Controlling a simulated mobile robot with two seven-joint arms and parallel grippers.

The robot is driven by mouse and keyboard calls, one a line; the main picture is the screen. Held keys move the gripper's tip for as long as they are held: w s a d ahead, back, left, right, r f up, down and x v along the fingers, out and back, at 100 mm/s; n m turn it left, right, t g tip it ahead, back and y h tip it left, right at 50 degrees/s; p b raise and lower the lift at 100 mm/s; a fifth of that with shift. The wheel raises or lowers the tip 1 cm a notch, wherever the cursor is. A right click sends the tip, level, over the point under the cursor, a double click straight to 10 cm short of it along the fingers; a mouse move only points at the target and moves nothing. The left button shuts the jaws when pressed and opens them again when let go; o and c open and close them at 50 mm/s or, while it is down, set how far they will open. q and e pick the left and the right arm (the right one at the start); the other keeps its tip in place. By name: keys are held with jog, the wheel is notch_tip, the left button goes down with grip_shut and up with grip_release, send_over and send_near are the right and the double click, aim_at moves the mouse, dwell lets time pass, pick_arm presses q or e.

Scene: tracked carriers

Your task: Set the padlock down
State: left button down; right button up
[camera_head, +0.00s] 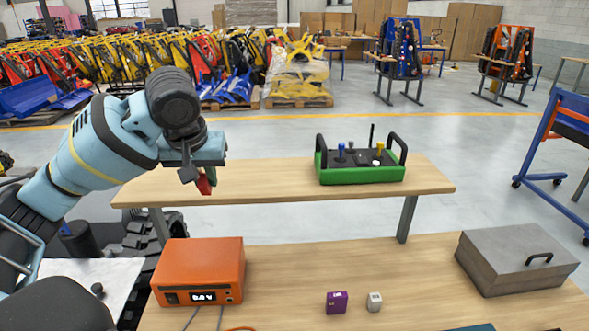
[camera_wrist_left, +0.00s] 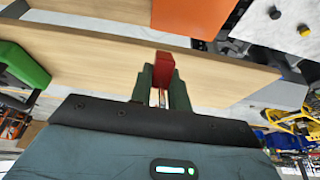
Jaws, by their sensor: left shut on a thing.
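The red padlock (camera_head: 204,186) is in the jaws of my left gripper (camera_head: 192,174), over the left part of the raised wooden shelf (camera_head: 260,185) in the head view. I cannot tell from the pictures how large the gap to the shelf is. In the left wrist view the padlock (camera_wrist_left: 163,67) shows as a red block between the dark green fingertips of my left gripper (camera_wrist_left: 162,82). Its shackle is mostly hidden between the fingers. My right gripper is not in view.
A green controller box (camera_head: 360,175) stands on the shelf's right part; the shelf's middle is bare. On the lower bench are an orange power unit (camera_head: 200,270), a purple box (camera_head: 337,302), a small grey-white block (camera_head: 374,302) and a grey metal case (camera_head: 515,262).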

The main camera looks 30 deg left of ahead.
pick_arm(q)
jog(key=w+d, duration=0.1)
jog(key=w, duration=0.4)
jog(key=w+d+r, duration=0.1)
jog(key=w, duration=0.4)
jog(key=w+d, duration=0.1)
jog(key=w, duration=0.4)
jog(key=shift+d+r, duration=0.25)
jog(key=shift+f+n, duration=0.3)
jog(key=shift+f, duration=1.5)
jog(key=shift+f, duration=0.15)
jog(key=c, duration=1.3)
grip_release()
jog(key=v, duration=1.2)
jog(key=shift+d, duration=0.1)
